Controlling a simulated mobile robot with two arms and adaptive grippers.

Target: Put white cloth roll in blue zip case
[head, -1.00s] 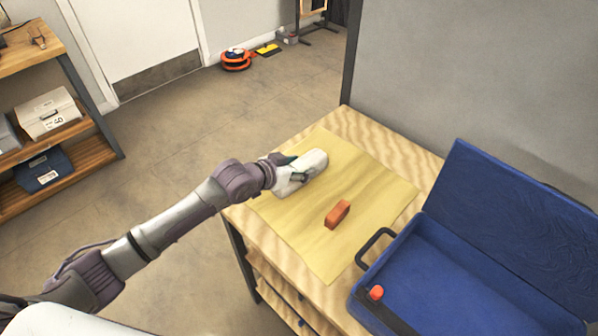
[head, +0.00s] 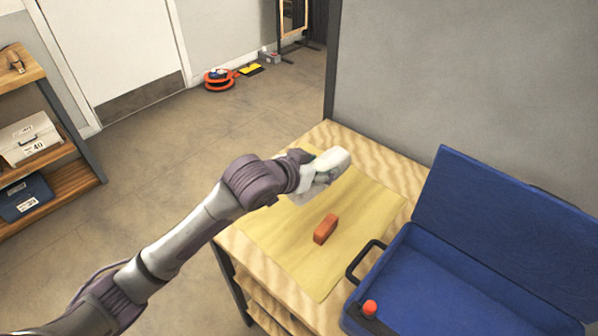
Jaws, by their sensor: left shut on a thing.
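The white cloth roll (head: 334,160) is at the far part of the yellow mat, held at the end of my left arm. My left gripper (head: 318,178) is shut on the roll, and its fingers are partly hidden against it. The roll looks a little above the mat. The blue zip case (head: 405,285) lies open at the right of the table, with its lid (head: 505,225) tilted up at the back. A small orange-red item with a dark body (head: 369,308) is at the case's near left corner. My right gripper is not in view.
An orange-brown block (head: 325,229) lies on the yellow mat (head: 285,245), between the roll and the case. The case's dark handle (head: 362,262) sticks out towards the mat. A grey wall panel (head: 460,80) stands behind the table. Shelves with boxes (head: 30,140) are at the left.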

